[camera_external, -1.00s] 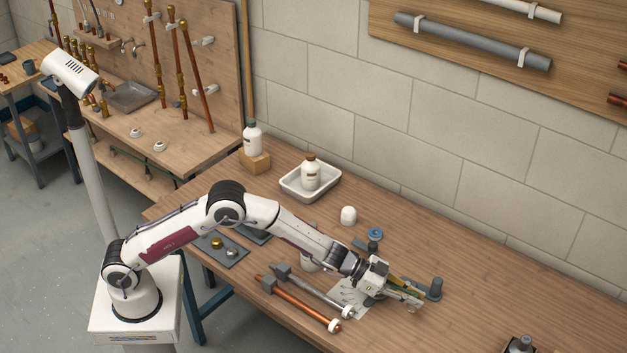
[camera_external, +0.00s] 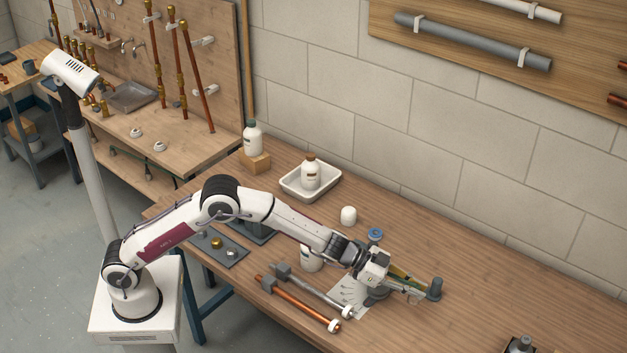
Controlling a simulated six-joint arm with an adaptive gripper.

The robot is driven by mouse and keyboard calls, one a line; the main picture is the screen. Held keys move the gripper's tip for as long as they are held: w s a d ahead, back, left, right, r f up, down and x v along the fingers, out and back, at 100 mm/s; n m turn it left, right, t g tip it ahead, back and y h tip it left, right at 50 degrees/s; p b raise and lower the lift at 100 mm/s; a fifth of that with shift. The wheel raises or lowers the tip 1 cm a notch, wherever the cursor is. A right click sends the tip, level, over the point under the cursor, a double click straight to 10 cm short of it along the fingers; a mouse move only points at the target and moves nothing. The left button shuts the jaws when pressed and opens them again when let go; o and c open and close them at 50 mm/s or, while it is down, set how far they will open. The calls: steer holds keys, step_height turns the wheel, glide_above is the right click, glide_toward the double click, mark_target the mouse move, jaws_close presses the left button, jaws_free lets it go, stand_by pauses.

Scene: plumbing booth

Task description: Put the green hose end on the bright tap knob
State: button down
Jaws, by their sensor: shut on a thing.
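My gripper (camera_external: 414,288) is over the right part of the wooden bench, pointing right. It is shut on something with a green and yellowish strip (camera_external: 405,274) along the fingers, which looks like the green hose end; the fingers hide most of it. A bright silver knob (camera_external: 232,253) and a brass-coloured knob (camera_external: 216,242) sit on a dark grey plate (camera_external: 236,262) at the bench's left front. The gripper is far to the right of both knobs. Which of them is the tap knob is too small to tell.
A grey upright cylinder (camera_external: 435,289) stands just right of the gripper, and a blue-ringed part (camera_external: 375,234) behind it. A copper pipe (camera_external: 300,303) and a grey pipe (camera_external: 315,290) lie in front. A white tray (camera_external: 292,189) holds a bottle. The bench's right is mostly clear.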

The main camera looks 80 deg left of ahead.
steer(key=shift+w+a+r, duration=0.1)
steer(key=shift+a+r, duration=0.05)
steer(key=shift+a, duration=0.3)
steer(key=s+a+r+n+y, duration=0.2)
steer(key=s+a+r+y, duration=0.15)
steer(key=a, duration=0.55)
steer(key=s+a+r+n+t+y, duration=0.1)
steer(key=s+a+r+n+y, duration=0.15)
steer(key=a+r, duration=0.4)
steer(key=s+a+r+n+y, duration=0.2)
steer(key=s+a+r+n, duration=0.1)
steer(key=a, duration=0.8)
steer(key=s+a+f+n+g+y, duration=0.1)
steer(key=s+a+f+n+y, duration=0.1)
steer(key=s+a, duration=0.4)
steer(key=s+a+f+n+g+y, duration=0.1)
steer(key=s+a+f+n+y, duration=0.2)
steer(key=s+a, duration=0.3)
steer(key=s+f+y, duration=0.1)
steer(key=s, duration=0.3)
steer(key=shift+s+f+g, duration=0.15)
steer(key=shift+s+g, duration=0.15)
steer(key=shift+a, duration=0.1)
steer(key=shift+f, duration=3.15)
